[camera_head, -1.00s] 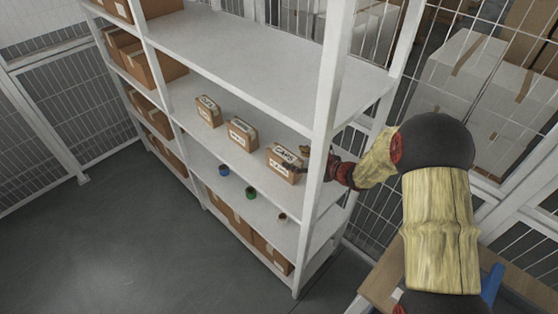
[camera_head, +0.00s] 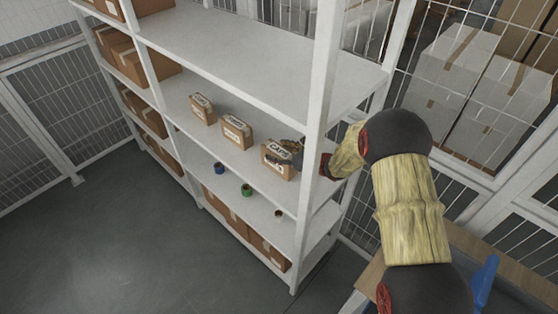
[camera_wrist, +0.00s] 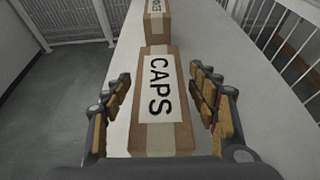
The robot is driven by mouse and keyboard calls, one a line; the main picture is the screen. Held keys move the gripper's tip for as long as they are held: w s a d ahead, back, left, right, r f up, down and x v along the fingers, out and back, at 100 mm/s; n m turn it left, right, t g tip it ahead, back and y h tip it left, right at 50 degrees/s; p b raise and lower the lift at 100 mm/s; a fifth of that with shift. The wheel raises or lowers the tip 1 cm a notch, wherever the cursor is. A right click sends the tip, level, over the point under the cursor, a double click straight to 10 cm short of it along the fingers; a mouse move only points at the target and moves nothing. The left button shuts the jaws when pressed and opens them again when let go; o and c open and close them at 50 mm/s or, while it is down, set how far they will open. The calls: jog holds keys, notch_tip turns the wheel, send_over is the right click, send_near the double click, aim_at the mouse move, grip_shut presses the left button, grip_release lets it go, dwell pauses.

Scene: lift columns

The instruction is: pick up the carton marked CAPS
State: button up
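The carton marked CAPS (camera_head: 279,160) is a small brown box with a white label and tape. It stands on the middle shelf (camera_head: 262,178), close to the right upright of the rack. In the wrist view the carton (camera_wrist: 160,100) lies between the two fingers of my gripper (camera_wrist: 166,105), with a gap visible on each side. My gripper is open and reaches in over the shelf from the right. In the head view the gripper (camera_head: 297,150) is partly hidden behind the white upright.
Two similar cartons, one in the middle (camera_head: 237,131) and one farther left (camera_head: 202,108), stand in the same row. Tape rolls, blue (camera_head: 219,168) and green (camera_head: 246,190), lie on the shelf below. The rack's upright (camera_head: 318,120) stands close beside my arm.

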jog(key=c, duration=1.3)
jog(key=shift+r, duration=0.1)
